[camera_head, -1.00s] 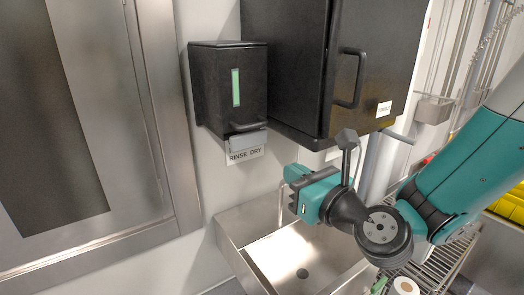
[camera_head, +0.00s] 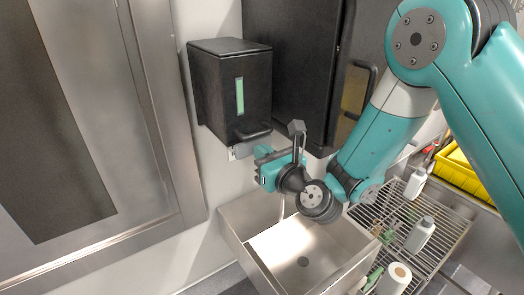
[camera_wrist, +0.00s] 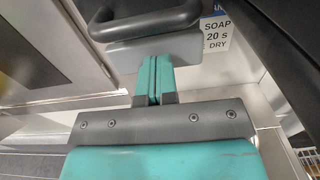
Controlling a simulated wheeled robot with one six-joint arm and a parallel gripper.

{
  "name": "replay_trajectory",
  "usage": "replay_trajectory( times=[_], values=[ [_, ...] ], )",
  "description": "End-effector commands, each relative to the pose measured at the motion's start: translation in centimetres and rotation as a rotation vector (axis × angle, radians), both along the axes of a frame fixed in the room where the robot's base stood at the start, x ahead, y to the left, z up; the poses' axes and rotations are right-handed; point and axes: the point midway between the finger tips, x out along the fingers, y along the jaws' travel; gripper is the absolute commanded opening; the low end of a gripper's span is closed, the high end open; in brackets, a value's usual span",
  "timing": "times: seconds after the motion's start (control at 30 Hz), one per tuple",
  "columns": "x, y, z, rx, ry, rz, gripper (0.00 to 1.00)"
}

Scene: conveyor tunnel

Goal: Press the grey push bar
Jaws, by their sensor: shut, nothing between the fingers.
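The grey push bar (camera_wrist: 185,47) is a blunt grey block under a black curved handle (camera_wrist: 145,22), near the top of the wrist view. In the head view, a small part of the push bar (camera_head: 240,151) shows below the black dispenser (camera_head: 232,90); the rest is hidden behind my gripper. My gripper (camera_wrist: 154,65) has its teal fingers shut together with nothing between them. The fingertips are at the lower edge of the bar in the wrist view; I cannot tell whether they touch it. In the head view my gripper (camera_head: 264,158) is just below the dispenser.
A metal sink (camera_head: 270,240) lies below my gripper. A black cabinet (camera_head: 290,60) stands right of the dispenser. A wire rack with bottles (camera_head: 421,235) and a paper roll (camera_head: 394,278) is at lower right. A printed sign (camera_wrist: 216,37) is beside the bar.

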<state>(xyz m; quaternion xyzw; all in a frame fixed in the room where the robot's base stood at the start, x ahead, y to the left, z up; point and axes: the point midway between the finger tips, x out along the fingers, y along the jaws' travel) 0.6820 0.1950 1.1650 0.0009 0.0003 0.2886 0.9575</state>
Motion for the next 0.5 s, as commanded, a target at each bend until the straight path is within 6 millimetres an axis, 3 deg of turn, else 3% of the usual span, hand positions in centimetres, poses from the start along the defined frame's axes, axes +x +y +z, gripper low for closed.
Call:
replay_trajectory(
  times=[0.27,0.5],
  values=[
    [-0.3,1.0,0.2,0.001,-0.005,0.016,0.0],
    [0.8,1.6,0.6,-0.001,-0.001,0.013,0.0]
  ],
)
